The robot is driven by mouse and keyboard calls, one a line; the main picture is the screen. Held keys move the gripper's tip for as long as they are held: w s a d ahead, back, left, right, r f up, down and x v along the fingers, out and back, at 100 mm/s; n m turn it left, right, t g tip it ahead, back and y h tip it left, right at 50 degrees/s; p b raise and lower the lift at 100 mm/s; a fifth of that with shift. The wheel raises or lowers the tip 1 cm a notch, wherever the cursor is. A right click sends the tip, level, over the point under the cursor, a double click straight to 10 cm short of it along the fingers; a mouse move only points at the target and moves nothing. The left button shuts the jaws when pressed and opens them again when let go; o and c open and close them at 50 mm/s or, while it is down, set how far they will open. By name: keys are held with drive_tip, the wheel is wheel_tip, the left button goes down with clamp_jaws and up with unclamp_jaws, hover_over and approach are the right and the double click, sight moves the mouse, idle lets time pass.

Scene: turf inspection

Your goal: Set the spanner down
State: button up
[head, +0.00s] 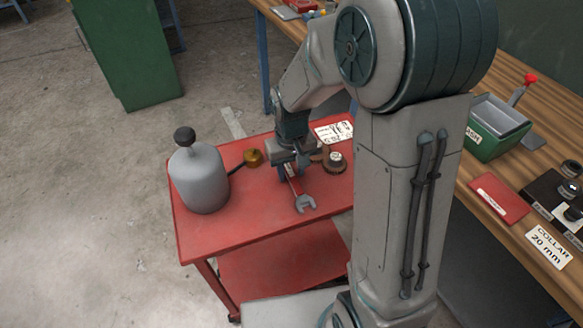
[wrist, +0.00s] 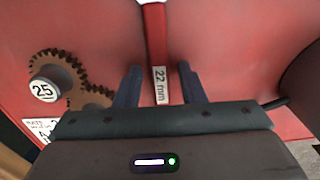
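The spanner has a grey open jaw and a red handle. In the head view its jaw (head: 305,202) points toward the front of the red cart's top (head: 250,228), and it appears to lie on that top. In the wrist view its red handle (wrist: 156,35) carries a "22 mm" label. My gripper (head: 290,166) is low over the cart, above the handle. In the wrist view my gripper (wrist: 160,70) has a finger on each side of the handle, with a narrow gap on both sides. The gripper hides the handle's rear end.
A grey canister (head: 200,180) with a black knob stands on the cart's left. Brown gears (wrist: 58,75), one marked 25, and a white label card (head: 334,132) lie close beside my gripper. A wooden bench (head: 545,210) runs along the right. The cart's front left is clear.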

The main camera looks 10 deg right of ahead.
sight(291, 173)
wheel_tip(291, 173, up, 12)
drive_tip(key=p, duration=0.1)
drive_tip(key=s+d+r+m+t, duration=0.1)
drive_tip(key=s+d, duration=0.2)
drive_tip(key=s, duration=0.4)
drive_tip(key=s+d+m+t, duration=0.1)
drive_tip(key=s+d, duration=0.2)
drive_tip(key=s, duration=0.4)
drive_tip(key=shift+s+d+r, duration=0.25)
drive_tip(key=shift+d+r, duration=0.1)
drive_tip(key=shift+r, duration=0.05)
